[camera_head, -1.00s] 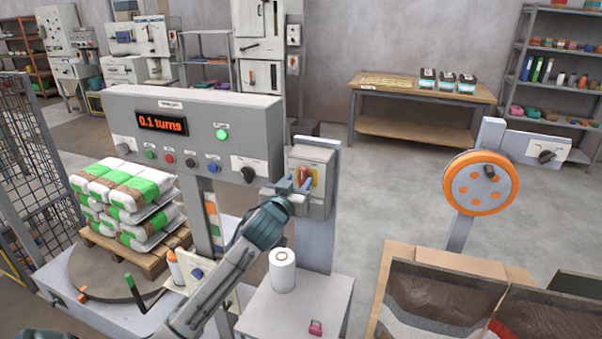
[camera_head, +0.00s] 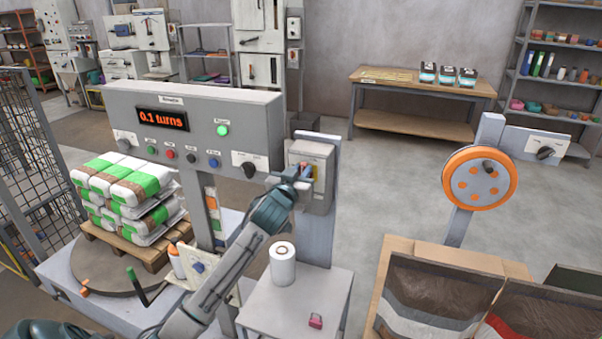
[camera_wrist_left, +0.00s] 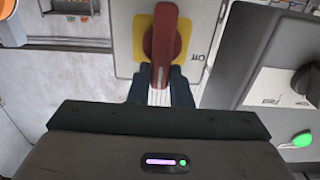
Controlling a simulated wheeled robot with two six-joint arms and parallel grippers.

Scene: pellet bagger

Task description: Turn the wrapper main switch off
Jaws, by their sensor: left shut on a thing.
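The wrapper main switch is a red handle (camera_wrist_left: 161,42) on a yellow plate (camera_wrist_left: 183,38) on a grey box (camera_head: 318,199). The box stands on a post right of the wrapper panel. My left gripper (camera_head: 306,172) reaches up to the front of the box. In the left wrist view its dark fingers (camera_wrist_left: 161,92) are shut on the lower end of the red handle. The handle lies nearly upright in that view. In the head view my gripper hides most of the handle. My right gripper is not in view.
The wrapper panel (camera_head: 205,129) reads "0.1 turns" and has a lit green lamp (camera_head: 222,130). Stacked bags (camera_head: 125,190) stand on a pallet at left. A small table (camera_head: 300,305) with a white roll (camera_head: 282,264) stands below the switch box. An orange wheel (camera_head: 480,177) stands at right.

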